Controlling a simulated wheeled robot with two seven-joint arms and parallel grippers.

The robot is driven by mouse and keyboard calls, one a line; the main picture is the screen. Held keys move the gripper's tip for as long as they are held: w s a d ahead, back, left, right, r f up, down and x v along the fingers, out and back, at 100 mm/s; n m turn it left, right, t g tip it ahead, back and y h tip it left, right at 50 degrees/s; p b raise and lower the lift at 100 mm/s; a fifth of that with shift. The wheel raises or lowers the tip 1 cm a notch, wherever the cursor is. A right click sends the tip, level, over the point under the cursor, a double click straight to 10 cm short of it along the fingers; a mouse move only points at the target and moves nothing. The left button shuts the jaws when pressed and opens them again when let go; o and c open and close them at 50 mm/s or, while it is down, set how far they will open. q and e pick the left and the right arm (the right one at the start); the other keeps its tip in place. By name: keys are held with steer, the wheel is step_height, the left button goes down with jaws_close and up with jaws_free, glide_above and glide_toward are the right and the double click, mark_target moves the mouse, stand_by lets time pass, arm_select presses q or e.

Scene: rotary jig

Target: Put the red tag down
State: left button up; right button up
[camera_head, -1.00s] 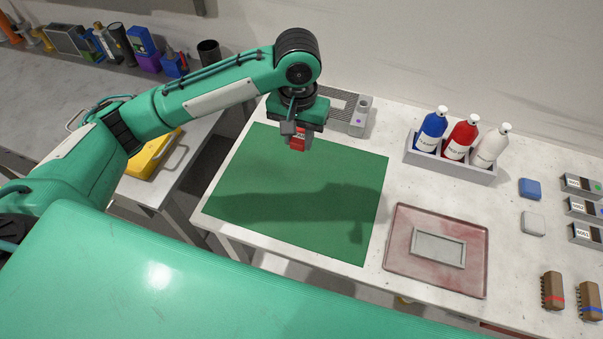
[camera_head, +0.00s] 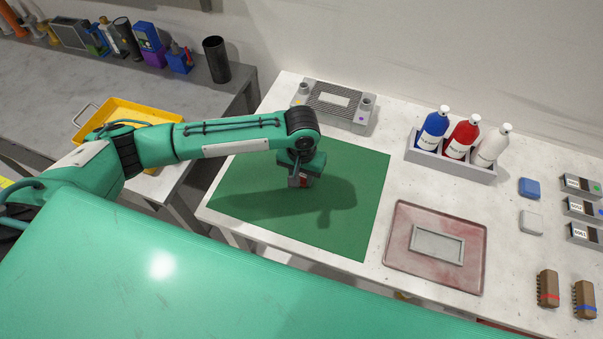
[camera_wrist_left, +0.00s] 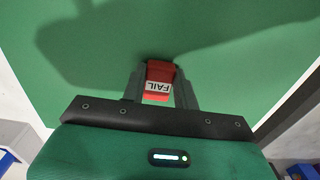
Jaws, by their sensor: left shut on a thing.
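The red tag (camera_wrist_left: 160,72) has a white label reading "FAIL" and sits between the fingers of my left gripper (camera_wrist_left: 158,85) in the left wrist view. In the head view my left gripper (camera_head: 299,181) is shut on it, low over the green mat (camera_head: 350,228). Only a small part of the red tag (camera_head: 303,181) shows there, under the gripper body. I cannot tell whether the tag touches the mat. My right gripper is not in view.
A grey jig (camera_head: 345,108) stands behind the mat. A grey rack (camera_head: 450,165) holds blue, red and white bottles. A reddish tray (camera_head: 405,250) with a grey frame lies right of the mat. A yellow tray (camera_head: 140,110) is on the left bench. Most of the mat is clear.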

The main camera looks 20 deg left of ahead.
mark_target(302, 179)
arm_select(q)
steer(key=o, duration=0.9)
steer(key=shift+f, duration=0.1)
steer(key=shift+o, duration=0.3)
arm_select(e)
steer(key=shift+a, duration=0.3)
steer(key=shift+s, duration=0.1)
arm_select(q)
step_height(302, 179, up, 12)
steer(key=b, duration=0.2)
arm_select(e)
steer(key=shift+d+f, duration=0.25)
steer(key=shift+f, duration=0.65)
